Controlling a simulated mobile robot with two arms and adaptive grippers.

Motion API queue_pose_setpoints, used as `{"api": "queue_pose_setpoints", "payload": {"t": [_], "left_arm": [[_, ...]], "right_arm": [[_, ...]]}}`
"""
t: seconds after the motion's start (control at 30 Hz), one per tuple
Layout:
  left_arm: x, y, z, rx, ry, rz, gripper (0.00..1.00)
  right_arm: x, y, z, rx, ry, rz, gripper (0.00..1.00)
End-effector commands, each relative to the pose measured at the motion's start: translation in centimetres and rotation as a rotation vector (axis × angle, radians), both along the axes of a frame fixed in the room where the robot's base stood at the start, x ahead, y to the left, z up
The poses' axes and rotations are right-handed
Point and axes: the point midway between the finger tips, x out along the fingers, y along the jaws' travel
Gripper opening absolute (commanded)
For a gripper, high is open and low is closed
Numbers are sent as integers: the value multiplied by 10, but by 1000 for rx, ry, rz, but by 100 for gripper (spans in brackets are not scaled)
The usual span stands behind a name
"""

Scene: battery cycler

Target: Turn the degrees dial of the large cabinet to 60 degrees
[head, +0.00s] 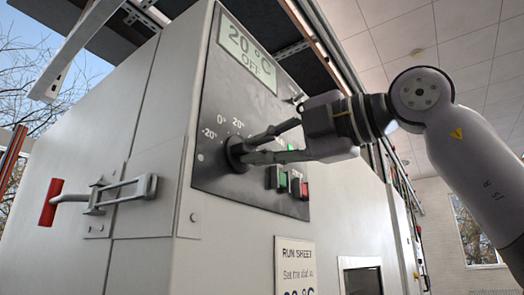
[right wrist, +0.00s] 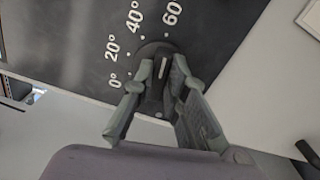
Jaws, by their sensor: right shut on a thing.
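The large cabinet (head: 150,190) fills the head view. On its dark panel is a round black degrees dial (head: 236,153), with -20°, 0° and 20° marks visible beside it. The right wrist view shows the dial (right wrist: 160,78) with marks 0° to 60° around it. A pale line on its knob points up the picture, roughly between the 40° and 60° marks; the exact reading is unclear. My right gripper (head: 247,148) reaches in from the right, its fingers on both sides of the knob and shut on it. My left gripper is not in view.
The panel display (head: 250,52) reads 20 °C OFF. Green (head: 281,180) and red (head: 304,189) buttons sit just below my right fingers. A red-handled latch (head: 50,202) sticks out at the left. A run sheet (head: 296,263) hangs below the panel, partly cut off.

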Motion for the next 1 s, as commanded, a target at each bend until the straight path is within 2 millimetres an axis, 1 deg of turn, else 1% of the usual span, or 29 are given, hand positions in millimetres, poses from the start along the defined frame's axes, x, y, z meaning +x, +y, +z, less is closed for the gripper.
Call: {"api": "queue_pose_setpoints", "payload": {"t": [0.43, 0.47, 0.73, 1.0], "left_arm": [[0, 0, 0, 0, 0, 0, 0], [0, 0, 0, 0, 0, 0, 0], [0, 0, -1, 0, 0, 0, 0], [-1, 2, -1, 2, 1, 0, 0]], "right_arm": [[0, -1, 1, 11, 9, 0, 0], [0, -1, 1, 11, 9, 0, 15], [0, -1, 0, 8, 9, -1, 33], [0, 0, 0, 6, 9, 0, 33]]}}
